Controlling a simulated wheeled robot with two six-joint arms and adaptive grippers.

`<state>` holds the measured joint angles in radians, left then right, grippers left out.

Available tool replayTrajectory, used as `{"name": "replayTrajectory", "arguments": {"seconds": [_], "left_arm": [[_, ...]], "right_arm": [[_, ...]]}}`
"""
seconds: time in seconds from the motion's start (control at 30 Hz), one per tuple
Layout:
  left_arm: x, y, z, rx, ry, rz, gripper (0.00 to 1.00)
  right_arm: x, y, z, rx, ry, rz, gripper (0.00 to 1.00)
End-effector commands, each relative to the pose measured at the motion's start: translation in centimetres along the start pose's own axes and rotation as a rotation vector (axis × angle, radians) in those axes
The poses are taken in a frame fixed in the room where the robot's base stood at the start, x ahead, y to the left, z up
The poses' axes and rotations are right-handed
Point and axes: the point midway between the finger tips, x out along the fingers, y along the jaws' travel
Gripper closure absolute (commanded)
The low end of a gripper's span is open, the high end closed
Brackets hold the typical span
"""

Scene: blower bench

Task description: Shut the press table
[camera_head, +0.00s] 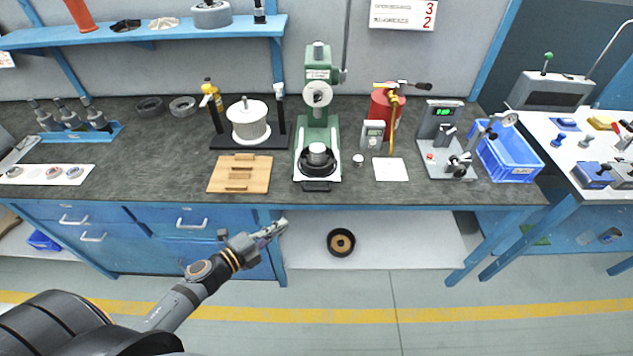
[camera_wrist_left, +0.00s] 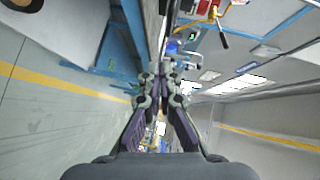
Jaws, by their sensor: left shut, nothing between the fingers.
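The green press (camera_head: 318,100) stands on the bench at the middle of the head view. Its table, with a black handle (camera_head: 317,186) at the front edge, sits under the ram. A black round part with a light metal piece (camera_head: 317,154) is on it. I cannot tell how far the table is slid out. My left gripper (camera_head: 283,223) is below and left of the handle, in front of the bench edge, apart from the press. In the left wrist view its fingers (camera_wrist_left: 161,68) are together and empty. My right gripper is not in view.
A wooden board (camera_head: 240,174) lies left of the press and a white pad (camera_head: 391,169) to its right. A gauge stand (camera_head: 441,140) and a blue crate (camera_head: 507,155) are further right. A black ring (camera_head: 341,242) lies on the lower shelf. The floor ahead is clear.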

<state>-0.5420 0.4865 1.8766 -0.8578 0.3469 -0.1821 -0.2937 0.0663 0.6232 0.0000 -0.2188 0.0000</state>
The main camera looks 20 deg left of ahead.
Motion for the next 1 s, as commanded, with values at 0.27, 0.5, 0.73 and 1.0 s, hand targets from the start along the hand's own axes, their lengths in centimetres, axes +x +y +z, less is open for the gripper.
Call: {"name": "replayTrajectory", "arguments": {"seconds": [0.27, 0.5, 0.73, 1.0], "left_arm": [[0.5, -1.3, -1.2, 0.043, 0.035, -0.016, 1.0], [4.5, -1.8, -1.3, 0.037, 0.031, -0.021, 1.0], [9.5, -1.6, -1.4, 0.038, 0.033, -0.017, 1.0], [12.5, -1.4, 0.7, 0.039, 0.034, -0.013, 1.0]], "right_arm": [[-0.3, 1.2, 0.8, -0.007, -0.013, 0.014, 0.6], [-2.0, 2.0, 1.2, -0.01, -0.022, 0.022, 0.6], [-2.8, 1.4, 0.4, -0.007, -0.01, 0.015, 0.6], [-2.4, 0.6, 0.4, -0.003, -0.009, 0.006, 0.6]]}}
